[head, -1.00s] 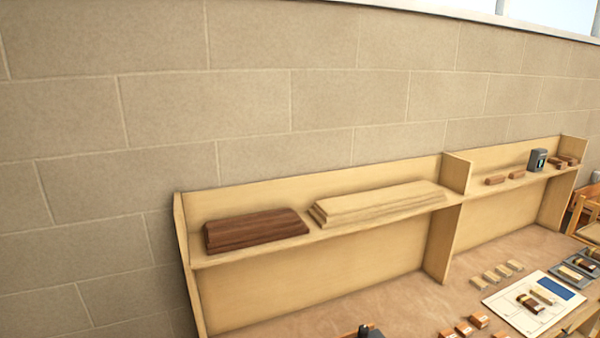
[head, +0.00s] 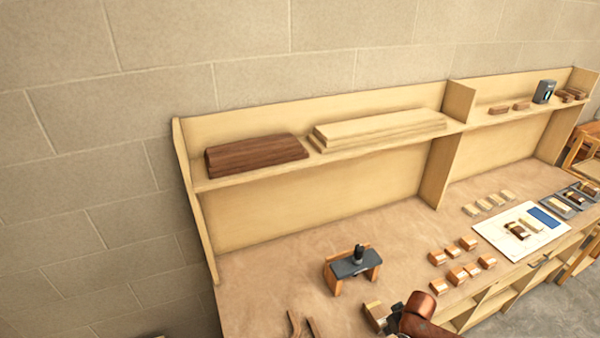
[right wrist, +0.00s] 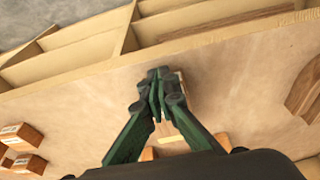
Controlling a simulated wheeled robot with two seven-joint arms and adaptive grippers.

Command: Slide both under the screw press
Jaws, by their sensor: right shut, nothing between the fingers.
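The screw press (head: 352,268), a dark grey bar with a black screw on orange cheeks, stands on the bench. My right gripper (head: 386,326) is at the front of the bench, in front of the press and beside a pale wooden block (head: 374,313). In the right wrist view its green fingers (right wrist: 158,82) are shut and empty above the bench, partly hiding a pale wooden piece (right wrist: 168,128). Two curved brown wooden strips (head: 295,322) lie at the lower edge of the head view; one strip (right wrist: 308,92) shows in the right wrist view. My left gripper is out of view.
Several small orange-brown blocks (head: 463,255) and a white sheet (head: 490,232) lie right of the press. A shelf (head: 330,152) with dark and pale boards runs along the back. Bare bench top (head: 270,265) lies left of the press.

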